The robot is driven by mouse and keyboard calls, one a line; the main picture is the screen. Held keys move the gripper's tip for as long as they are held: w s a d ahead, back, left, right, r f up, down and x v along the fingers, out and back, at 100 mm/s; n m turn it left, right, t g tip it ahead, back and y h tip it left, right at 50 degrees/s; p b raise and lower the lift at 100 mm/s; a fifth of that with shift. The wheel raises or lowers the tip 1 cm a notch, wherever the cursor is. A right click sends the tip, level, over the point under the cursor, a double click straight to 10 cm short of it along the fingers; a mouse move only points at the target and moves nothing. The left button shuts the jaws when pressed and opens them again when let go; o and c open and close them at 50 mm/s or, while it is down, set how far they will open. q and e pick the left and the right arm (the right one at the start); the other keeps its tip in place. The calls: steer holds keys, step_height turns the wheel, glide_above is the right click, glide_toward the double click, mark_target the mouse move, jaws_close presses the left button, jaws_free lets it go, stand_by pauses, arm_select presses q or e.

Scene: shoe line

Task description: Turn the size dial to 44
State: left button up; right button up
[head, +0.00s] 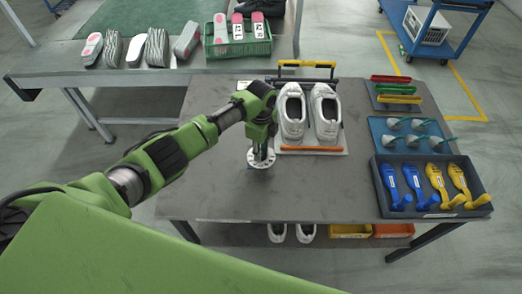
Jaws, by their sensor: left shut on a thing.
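The size dial (261,160) is a round white disc with dark marks on the grey table, just left of the shoe board. Its numbers are too small to read. My left gripper (261,147) comes down over the dial from above and is shut on its middle, which the fingers hide. The dial's rim shows around and below the fingers. My right gripper is not in the picture.
A pair of white shoes (292,112) stands on a board right beside my left gripper. A tray of blue and yellow shoe trees (437,182) and two racks of tools lie at the right. The table's front middle is clear. A bench (150,68) with soles and a green crate (236,47) stands behind.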

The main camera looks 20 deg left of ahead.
arm_select(q)
steer(key=shift+f+m, duration=0.1)
steer(key=shift+m, duration=1.8)
steer(key=o, duration=1.1)
steer(key=shift+r, duration=0.5)
step_height(320, 180, up, 11)
steer(key=shift+r, duration=0.1)
